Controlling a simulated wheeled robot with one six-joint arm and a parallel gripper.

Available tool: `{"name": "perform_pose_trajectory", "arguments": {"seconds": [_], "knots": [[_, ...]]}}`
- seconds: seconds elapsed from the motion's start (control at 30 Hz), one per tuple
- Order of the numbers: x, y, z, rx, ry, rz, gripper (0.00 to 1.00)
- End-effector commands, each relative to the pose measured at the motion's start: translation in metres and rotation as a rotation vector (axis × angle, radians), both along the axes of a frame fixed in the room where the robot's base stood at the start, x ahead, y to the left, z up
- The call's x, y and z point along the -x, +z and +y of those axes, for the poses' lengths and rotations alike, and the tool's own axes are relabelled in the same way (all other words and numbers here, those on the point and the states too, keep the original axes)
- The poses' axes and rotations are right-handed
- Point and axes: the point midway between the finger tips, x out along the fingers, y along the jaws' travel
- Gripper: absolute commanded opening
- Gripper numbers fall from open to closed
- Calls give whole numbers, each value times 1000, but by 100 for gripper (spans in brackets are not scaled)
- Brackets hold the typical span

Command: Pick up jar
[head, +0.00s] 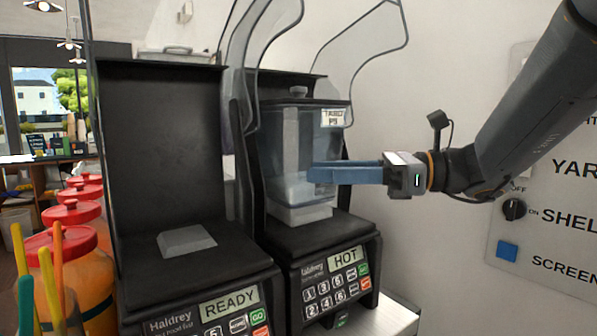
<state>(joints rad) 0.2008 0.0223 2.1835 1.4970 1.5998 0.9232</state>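A clear blender jar (291,150) with a dark lid and pale knob stands upright on the right blender base (316,236), whose display reads HOT. A small label is on the jar's upper right. My gripper (312,174) comes in from the right with its blue fingers level, their tips overlapping the jar's lower right side in the head view. The fingers are seen side-on, nearly overlapping. I cannot tell whether they are open or shut, or whether they touch the jar. The jar's handle is not clearly visible.
A left blender base (187,242) reads READY and carries no jar. Clear raised hoods (345,35) stand above the machines. Red-lidded orange containers (75,250) and coloured utensil handles (42,290) are at left. A wall panel (545,235) with a knob is at right.

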Motion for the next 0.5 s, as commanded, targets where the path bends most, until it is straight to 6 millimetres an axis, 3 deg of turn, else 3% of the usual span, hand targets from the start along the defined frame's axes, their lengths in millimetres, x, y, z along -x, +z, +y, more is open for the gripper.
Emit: {"name": "perform_pose_trajectory", "arguments": {"seconds": [0.1,0.5], "knots": [[-3,13,2,-43,-4,4,35],[-2,17,46,-44,-5,7,35]]}}
